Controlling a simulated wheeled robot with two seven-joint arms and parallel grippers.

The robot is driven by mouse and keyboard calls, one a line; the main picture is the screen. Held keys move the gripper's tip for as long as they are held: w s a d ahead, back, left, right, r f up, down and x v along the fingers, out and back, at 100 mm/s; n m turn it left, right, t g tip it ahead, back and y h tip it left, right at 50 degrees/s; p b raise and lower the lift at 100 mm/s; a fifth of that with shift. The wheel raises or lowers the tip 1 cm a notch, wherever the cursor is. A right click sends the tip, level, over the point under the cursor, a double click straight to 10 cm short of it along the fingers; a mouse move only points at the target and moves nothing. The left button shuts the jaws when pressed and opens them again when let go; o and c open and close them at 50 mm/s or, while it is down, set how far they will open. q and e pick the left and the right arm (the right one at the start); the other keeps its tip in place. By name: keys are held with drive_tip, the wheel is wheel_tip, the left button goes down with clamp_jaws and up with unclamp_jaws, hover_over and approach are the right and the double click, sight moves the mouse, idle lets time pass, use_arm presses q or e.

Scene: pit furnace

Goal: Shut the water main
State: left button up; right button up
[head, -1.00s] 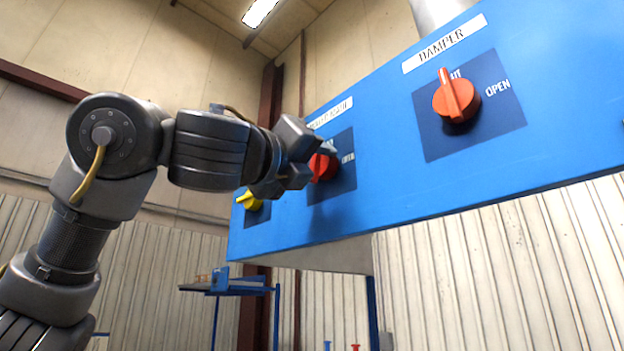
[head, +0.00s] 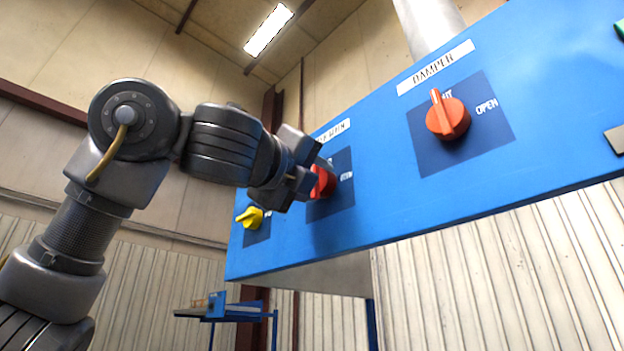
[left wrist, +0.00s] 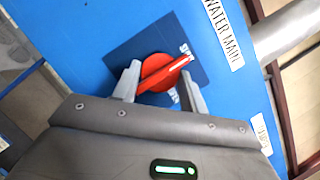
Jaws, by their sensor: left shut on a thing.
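The water main knob (head: 325,182) is a round red knob with a raised bar handle, on a dark blue plate on the blue panel. My left gripper (head: 310,177) is at it and partly covers it in the head view. In the left wrist view the red knob (left wrist: 163,73) sits between the two fingers of my left gripper (left wrist: 160,78), which is shut on it. The bar's white-marked end points to the upper right there, towards small white lettering that I cannot read. The WATER MAIN label (left wrist: 224,32) shows beside the plate. My right gripper is not in view.
The red damper knob (head: 447,117) is to the right on the same blue panel (head: 400,200). A yellow knob (head: 250,218) is to the left, close to my left gripper. A blue stand (head: 240,312) is below, in the background. The panel's lower edge overhangs open space.

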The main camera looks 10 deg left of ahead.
use_arm(q)
drive_tip(key=o, duration=1)
drive_tip(key=shift+c, duration=0.2)
drive_tip(key=shift+f, duration=0.1)
